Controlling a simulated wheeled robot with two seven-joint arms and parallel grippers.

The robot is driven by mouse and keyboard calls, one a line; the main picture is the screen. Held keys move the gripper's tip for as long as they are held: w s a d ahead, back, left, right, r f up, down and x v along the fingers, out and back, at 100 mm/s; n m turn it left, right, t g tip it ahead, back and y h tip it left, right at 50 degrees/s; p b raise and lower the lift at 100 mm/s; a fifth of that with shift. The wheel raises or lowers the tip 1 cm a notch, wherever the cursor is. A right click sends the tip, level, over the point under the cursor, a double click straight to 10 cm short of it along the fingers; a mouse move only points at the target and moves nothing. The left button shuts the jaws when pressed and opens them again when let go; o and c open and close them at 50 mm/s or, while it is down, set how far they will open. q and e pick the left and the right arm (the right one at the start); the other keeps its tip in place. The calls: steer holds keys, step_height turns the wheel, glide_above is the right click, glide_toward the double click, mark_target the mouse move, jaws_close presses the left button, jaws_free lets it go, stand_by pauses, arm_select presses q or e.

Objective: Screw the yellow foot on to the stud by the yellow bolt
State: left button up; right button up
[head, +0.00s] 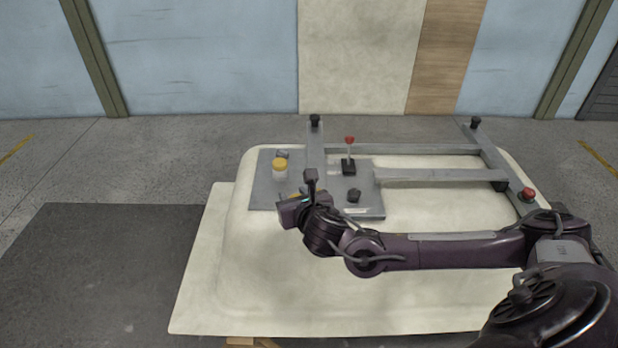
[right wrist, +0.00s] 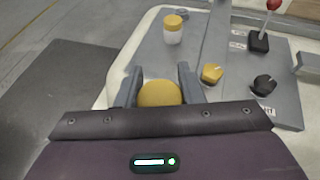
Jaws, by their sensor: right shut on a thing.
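My right gripper (right wrist: 159,88) is shut on a rounded yellow piece (right wrist: 160,94), which looks like the yellow foot. In the head view the right gripper (head: 290,210) is over the near edge of a grey plate (head: 262,196) on the upturned cream tub shell (head: 260,270); it hides much of what it holds. A grey metal frame (head: 430,176) lies on the shell, with black feet (head: 314,121) at its far corners and a red foot (head: 527,194) at the right. My left gripper is not in view.
The shell's near side is clear.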

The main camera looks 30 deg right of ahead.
arm_select(q)
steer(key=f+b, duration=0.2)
steer(key=b, duration=0.1)
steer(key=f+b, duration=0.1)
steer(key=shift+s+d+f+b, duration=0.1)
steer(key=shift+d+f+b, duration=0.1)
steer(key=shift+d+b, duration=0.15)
arm_select(e)
steer(key=shift+m+h, duration=0.5)
steer(key=shift+h, duration=0.2)
steer(key=d+f, duration=0.4)
steer(key=f, duration=0.1)
steer(key=d+f, duration=0.2)
steer(key=shift+s+f, duration=0.15)
arm_select(q)
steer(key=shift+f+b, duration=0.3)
steer(key=shift+b, duration=0.05)
stand_by(0.9)
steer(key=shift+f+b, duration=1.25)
arm_select(e)
steer(key=shift+f, duration=1.25)
steer(key=o, duration=1.1)
steer(key=shift+c, duration=0.2)
